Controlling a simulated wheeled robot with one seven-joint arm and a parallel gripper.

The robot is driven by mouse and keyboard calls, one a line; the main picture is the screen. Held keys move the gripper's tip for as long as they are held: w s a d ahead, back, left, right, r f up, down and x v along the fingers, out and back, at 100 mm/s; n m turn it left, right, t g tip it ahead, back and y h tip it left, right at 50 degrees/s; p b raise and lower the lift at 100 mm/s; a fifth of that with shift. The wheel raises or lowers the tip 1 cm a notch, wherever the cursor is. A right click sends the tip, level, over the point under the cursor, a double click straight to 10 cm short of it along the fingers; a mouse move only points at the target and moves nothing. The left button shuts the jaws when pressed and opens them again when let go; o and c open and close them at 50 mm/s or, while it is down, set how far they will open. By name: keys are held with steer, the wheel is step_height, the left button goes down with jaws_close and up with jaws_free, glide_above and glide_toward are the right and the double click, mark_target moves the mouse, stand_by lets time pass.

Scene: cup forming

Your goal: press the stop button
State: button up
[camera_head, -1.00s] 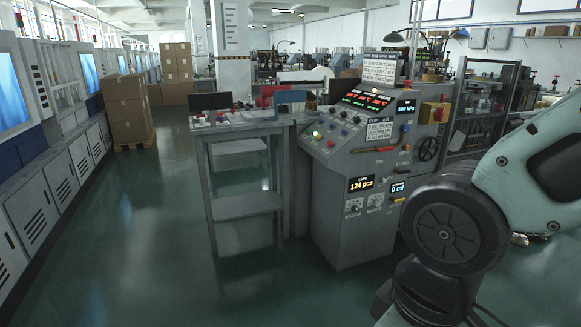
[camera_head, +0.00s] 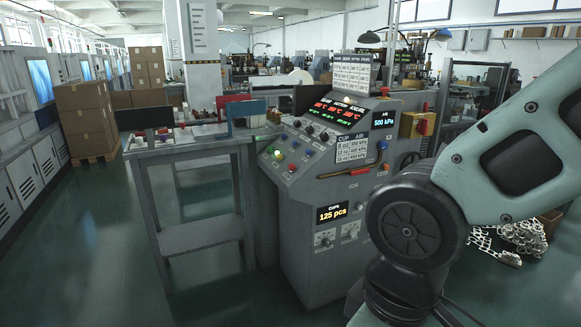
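The grey control machine (camera_head: 296,215) stands in the middle of the view. Its sloped front panel carries several small buttons, among them a lit green one (camera_head: 277,154) and a red one (camera_head: 292,168) nearer the front edge. Labels on these buttons are too small to read, so I cannot tell for sure which is the stop button. A yellow box with a red knob (camera_head: 423,127) is on the machine's right side. My arm fills the right of the view and covers the machine's lower right part. My gripper is out of view.
A grey workbench (camera_head: 200,235) with coloured bins adjoins the machine on the left. Stacked cardboard boxes (camera_head: 88,120) stand on a pallet further left. Green floor is open in front and left. A heap of pale scrap (camera_head: 525,236) lies at the right.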

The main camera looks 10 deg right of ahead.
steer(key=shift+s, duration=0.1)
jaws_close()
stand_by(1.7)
